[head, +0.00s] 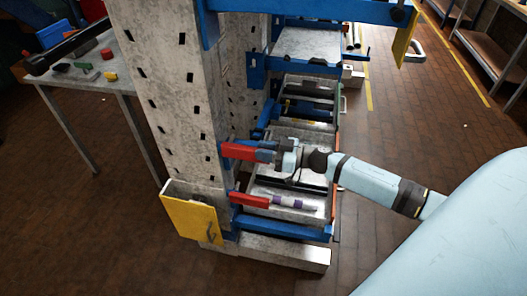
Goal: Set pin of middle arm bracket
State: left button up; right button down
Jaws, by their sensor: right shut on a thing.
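A tall pale mast post (170,85) with rows of dark slots stands left of centre. A red arm bracket (238,152) sticks out from the post at mid height, with a blue part at its right end. My right gripper (277,154) reaches in from the right, level with this bracket and at its outer end. It is shut on a small part there. The gripper's own body hides this part, so I cannot tell the pin's shape or seating. A second red bracket (250,200) sits lower on the post. My left gripper is not in view.
A white and purple cylinder (288,202) lies beside the lower bracket. A yellow plate (192,219) sits at the post's foot. Blue crossbars (300,66) span the frame above. A grey table (85,70) with small coloured parts stands at left. Brown floor is open at right.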

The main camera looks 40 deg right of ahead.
jog(key=c, duration=1.1)
grip_release()
jog(key=shift+w+d+r, duration=0.1)
jog(key=shift+w+d, duration=0.05)
jog(key=shift+d, duration=0.05)
jog(key=shift+o, duration=0.7)
jog(key=shift+s+d, duration=0.15)
jog(key=shift+s, duration=0.1)
jog(key=v, duration=1.3)
jog(key=shift+s+d, duration=0.1)
